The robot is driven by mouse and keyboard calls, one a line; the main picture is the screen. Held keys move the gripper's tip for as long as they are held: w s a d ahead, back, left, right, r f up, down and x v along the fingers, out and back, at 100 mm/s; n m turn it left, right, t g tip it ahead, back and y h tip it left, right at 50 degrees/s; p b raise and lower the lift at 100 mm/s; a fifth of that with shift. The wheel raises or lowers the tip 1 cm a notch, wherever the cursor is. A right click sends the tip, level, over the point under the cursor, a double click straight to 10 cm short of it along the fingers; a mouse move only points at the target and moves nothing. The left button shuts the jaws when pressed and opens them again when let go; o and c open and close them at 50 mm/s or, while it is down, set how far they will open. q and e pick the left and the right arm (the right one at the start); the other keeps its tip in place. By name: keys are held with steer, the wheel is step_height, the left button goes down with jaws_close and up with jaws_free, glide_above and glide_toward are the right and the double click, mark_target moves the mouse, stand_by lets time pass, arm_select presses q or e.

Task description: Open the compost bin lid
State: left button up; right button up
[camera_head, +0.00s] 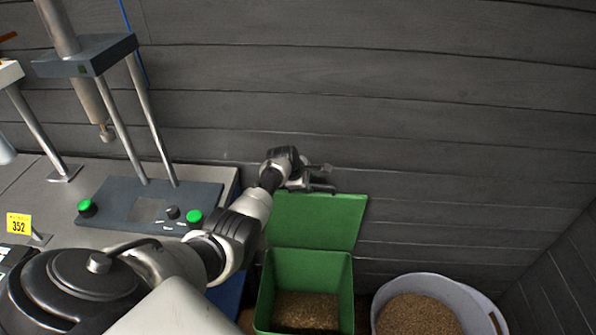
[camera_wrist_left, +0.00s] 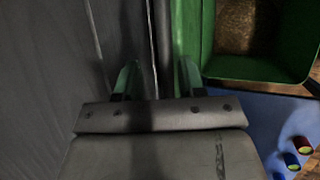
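The green compost bin (camera_head: 265,290) stands on the floor against the wall, with brown grainy matter inside. Its green lid (camera_head: 318,220) is raised, standing up and leaning back near the wooden wall, so the bin's mouth is uncovered. My left gripper (camera_head: 328,178) is at the top edge of the lid, by the wall, with its fingers apart. In the left wrist view the two fingers (camera_wrist_left: 158,80) show a gap with nothing clearly held. The lid is a narrow green strip there (camera_wrist_left: 186,35), and the bin (camera_wrist_left: 250,68) is at upper right. My right gripper is not in view.
A grey round tub (camera_head: 484,310) with brown grain stands right of the bin. A bench with a dark bottling device (camera_head: 150,203) is at left, beside my left arm. In the left wrist view, small red and blue cylinders (camera_wrist_left: 292,159) lie at lower right.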

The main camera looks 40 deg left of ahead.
arm_select(q)
steer(key=p+v, duration=0.1)
steer(key=v, duration=0.8)
steer(key=shift+s, duration=0.1)
stand_by(0.3)
steer(key=s+d+f+m+g+y+b, duration=0.1)
steer(key=s+d+f+m, duration=0.15)
steer(key=s+f, duration=0.55)
steer(key=s+d+f+m+g+b, duration=0.1)
steer(key=s+d+f+m, duration=0.2)
steer(key=f, duration=0.9)
steer(key=s+d+f+m+g+y, duration=0.1)
steer(key=s+d+f+m, duration=0.1)
steer(key=s+f+m, duration=0.6)
steer(key=s+d+f+m+b, duration=0.1)
steer(key=s+d+f+m, duration=0.3)
steer(key=s, duration=0.7)
steer(key=s+d+f+m+g, duration=0.1)
steer(key=s+d+f+m, duration=0.3)
steer(key=s+f, duration=0.5)
steer(key=s+d+f+m+g+b, duration=0.1)
steer(key=s+d+f+m, duration=0.3)
steer(key=s, duration=1)
step_height(320, 180, down, 2)
steer(key=shift+d+f+b, duration=0.15)
steer(key=shift+d+b, duration=0.1)
steer(key=shift+b, duration=0.1)
